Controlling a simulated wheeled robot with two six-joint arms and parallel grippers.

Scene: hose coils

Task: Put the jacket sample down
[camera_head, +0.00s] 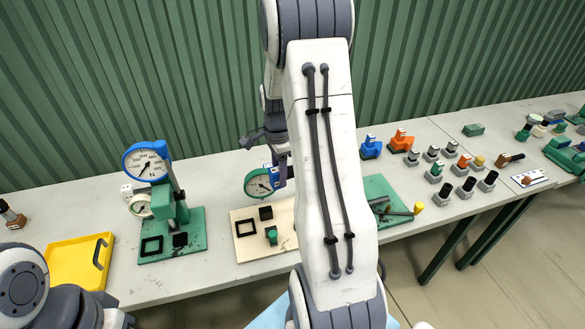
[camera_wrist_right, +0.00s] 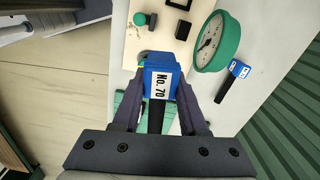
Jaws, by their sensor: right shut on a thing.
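My right gripper (camera_wrist_right: 160,95) is shut on a blue block with a white "No. 70" label and a black stem, the jacket sample (camera_wrist_right: 160,82) as far as I can tell. In the wrist view the sample shows in front of the cream board's (camera_wrist_right: 153,55) near end; I cannot tell whether it touches. In the head view my right arm hides most of the gripper, whose dark parts (camera_head: 281,160) show behind a round green-rimmed gauge's (camera_head: 258,183) right side. That gauge also shows in the wrist view (camera_wrist_right: 212,40). My left gripper is out of view.
A yellow tray (camera_head: 75,266) and a green stand with a blue-rimmed gauge (camera_head: 145,161) are at left. The cream board (camera_head: 247,249) bears a black frame and green knob. A blue-tagged black piece (camera_wrist_right: 233,78) lies beside the gauge. Several small connectors (camera_head: 450,148) stand right.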

